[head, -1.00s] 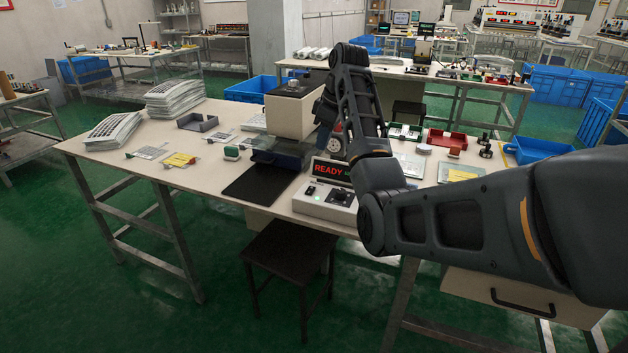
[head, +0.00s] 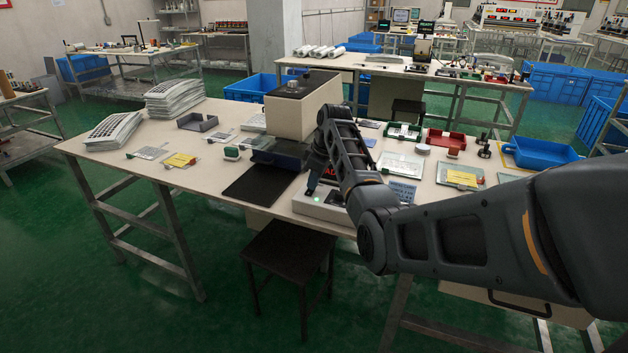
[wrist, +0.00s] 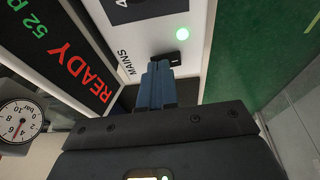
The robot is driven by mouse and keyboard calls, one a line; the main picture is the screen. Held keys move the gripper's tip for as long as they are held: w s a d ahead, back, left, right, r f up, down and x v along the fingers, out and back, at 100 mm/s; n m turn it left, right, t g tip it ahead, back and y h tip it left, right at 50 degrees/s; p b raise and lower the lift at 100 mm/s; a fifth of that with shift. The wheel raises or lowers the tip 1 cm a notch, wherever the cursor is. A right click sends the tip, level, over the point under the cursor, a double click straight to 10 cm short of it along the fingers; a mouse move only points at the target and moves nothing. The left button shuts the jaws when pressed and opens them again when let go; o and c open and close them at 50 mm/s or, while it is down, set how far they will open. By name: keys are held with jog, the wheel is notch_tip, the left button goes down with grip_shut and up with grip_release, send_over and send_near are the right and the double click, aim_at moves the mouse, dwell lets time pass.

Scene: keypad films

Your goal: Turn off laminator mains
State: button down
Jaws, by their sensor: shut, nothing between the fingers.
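The laminator's pale control box (head: 308,207) sits at the front edge of the table. In the wrist view its white panel carries a "MAINS" label (wrist: 126,68), a small black switch (wrist: 173,60) and a lit green lamp (wrist: 183,34). The red and green display (wrist: 88,75) shows "READY" and "52". My gripper (wrist: 159,68) is shut and empty, its blue fingertips right at the switch. I cannot tell whether they touch it. In the head view my arm covers much of the display and panel.
The cream laminator body (head: 296,118) stands behind the box. A dark mat (head: 255,185) lies to the left. A round gauge (wrist: 20,121) is at the left of the wrist view. Trays, including a red one (head: 447,140), lie right of my arm. A stool (head: 288,250) stands in front.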

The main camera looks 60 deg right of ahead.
jog(key=shift+f, duration=0.25)
